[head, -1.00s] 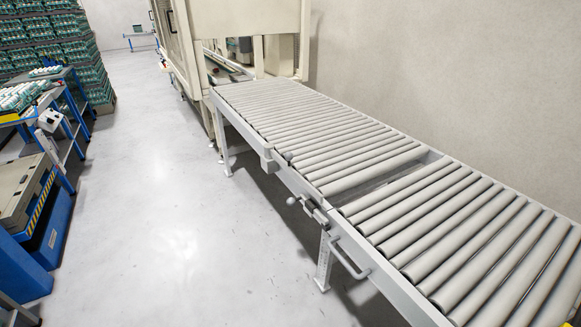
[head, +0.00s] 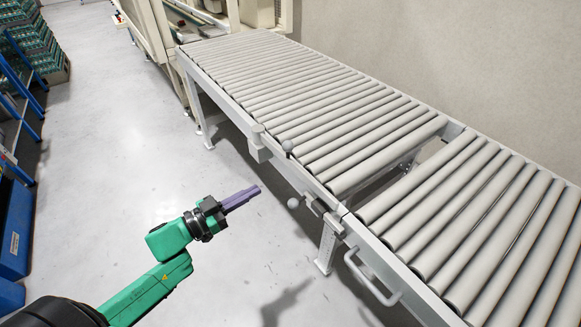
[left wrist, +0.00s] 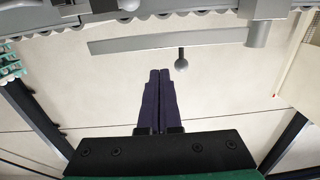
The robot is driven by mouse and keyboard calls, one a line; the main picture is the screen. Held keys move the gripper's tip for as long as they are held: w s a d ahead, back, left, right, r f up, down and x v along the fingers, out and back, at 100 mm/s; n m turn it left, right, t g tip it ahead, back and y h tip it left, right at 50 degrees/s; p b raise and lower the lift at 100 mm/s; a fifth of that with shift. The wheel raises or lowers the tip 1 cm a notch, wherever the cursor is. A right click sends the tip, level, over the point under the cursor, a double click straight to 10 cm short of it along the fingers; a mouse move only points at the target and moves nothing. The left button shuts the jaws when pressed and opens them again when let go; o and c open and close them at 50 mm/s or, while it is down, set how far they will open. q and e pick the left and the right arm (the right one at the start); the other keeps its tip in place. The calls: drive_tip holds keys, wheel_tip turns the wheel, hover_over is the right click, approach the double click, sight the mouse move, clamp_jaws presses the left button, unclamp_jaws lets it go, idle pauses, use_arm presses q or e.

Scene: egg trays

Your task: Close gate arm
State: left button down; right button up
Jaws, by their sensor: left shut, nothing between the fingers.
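A grey post (head: 258,142) stands on the near side rail of the roller conveyor. In the left wrist view a long flat grey gate arm (left wrist: 170,42) reaches out from this post (left wrist: 259,32), roughly along the rail. A ball knob (left wrist: 181,64) on a thin stem is beside the arm; a grey ball (head: 287,146) also shows near the post in the head view. My left gripper (head: 257,190), with purple fingers, is shut and empty. It is apart from the rail, over the floor. Its fingers (left wrist: 159,75) point towards the arm in the wrist view. My right gripper is out of view.
The roller conveyor (head: 225,95) runs from a beige machine to the lower right, with a gap between rollers. A latch with a ball (head: 293,203) and a loop handle (head: 368,280) jut from its near rail. The floor (head: 110,170) on the left is clear.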

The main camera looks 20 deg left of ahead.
sight(295, 167)
use_arm(q)
drive_tip(key=x, duration=1)
drive_tip(key=shift+w+p, duration=0.3)
drive_tip(key=shift+w, duration=0.1)
drive_tip(key=shift+w+d+f, duration=0.1)
drive_tip(key=shift+w+d, duration=0.3)
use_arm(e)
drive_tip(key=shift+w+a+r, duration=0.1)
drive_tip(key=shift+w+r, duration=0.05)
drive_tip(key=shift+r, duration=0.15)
